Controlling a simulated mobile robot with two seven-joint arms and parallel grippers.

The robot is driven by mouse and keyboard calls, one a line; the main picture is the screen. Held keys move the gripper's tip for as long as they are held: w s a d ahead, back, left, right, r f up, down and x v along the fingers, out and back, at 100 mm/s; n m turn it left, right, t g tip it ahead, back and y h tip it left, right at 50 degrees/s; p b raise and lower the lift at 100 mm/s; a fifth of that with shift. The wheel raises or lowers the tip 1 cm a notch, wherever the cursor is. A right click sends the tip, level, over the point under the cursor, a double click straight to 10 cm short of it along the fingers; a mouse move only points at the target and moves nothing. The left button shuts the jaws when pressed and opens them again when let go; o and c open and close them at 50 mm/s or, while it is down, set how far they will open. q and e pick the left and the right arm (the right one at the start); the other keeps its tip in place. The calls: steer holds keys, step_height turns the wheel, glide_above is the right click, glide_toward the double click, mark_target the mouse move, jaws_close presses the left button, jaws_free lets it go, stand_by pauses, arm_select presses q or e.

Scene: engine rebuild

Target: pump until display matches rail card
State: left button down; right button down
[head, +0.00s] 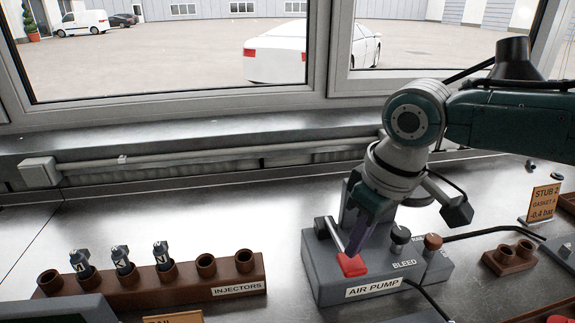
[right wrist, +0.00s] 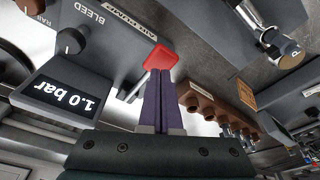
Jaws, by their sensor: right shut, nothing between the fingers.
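The grey air pump (head: 330,287) stands on the metal bench, with a red pad (head: 352,264) at its front left and a BLEED knob (head: 400,236) on top. My right gripper (head: 356,245) is shut and empty, its fingertips at the red pad; I cannot tell if they press it. The right wrist view shows the fingertips (right wrist: 158,75) against the red pad (right wrist: 161,57). The display (right wrist: 66,98) there reads 1.0 bar, upside down. An orange card (head: 173,318), seemingly the rail card, is mostly cut off at the bottom edge; its value is hidden. My left gripper is out of view.
A brown injector rack (head: 190,290) with several sockets holds three injectors at the left. An orange card (head: 541,202) reading STUB 2, GASKET A, -0.4 bar stands at right. A small brown block (head: 509,258) sits right of the pump. A black hose runs rightward.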

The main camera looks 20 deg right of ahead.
mark_target(353, 262)
stand_by(0.3)
steer(key=shift+f, duration=0.2)
steer(key=shift+f+b, duration=1.45)
steer(key=shift+f, duration=0.4)
step_height(353, 262, up, 4)
steer(key=p, duration=0.5)
steer(key=shift+r, duration=0.15)
